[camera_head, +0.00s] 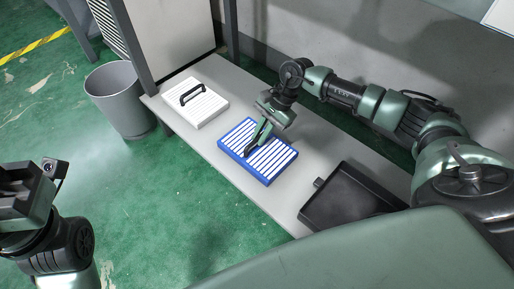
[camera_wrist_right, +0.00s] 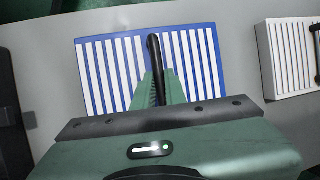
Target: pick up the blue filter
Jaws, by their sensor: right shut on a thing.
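The blue filter (camera_head: 273,166), a flat blue frame with white slats, lies on the grey bench in the head view. It also shows in the right wrist view (camera_wrist_right: 197,60). My right gripper (camera_head: 249,150) reaches down over the middle of the filter and is shut on its dark handle (camera_wrist_right: 155,52). The fingers hide part of the handle and the slats behind. The filter looks flat on the bench; I cannot tell any lift. Part of my left arm (camera_head: 45,215) is at the left edge of the head view, over the floor, and its fingertips are not visible.
A white filter (camera_head: 208,108) with a black handle lies on the bench to the upper left. A black tray (camera_head: 345,197) sits on the bench to the lower right. A grey bin (camera_head: 118,100) stands on the green floor beside the bench. A post (camera_head: 133,45) rises behind.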

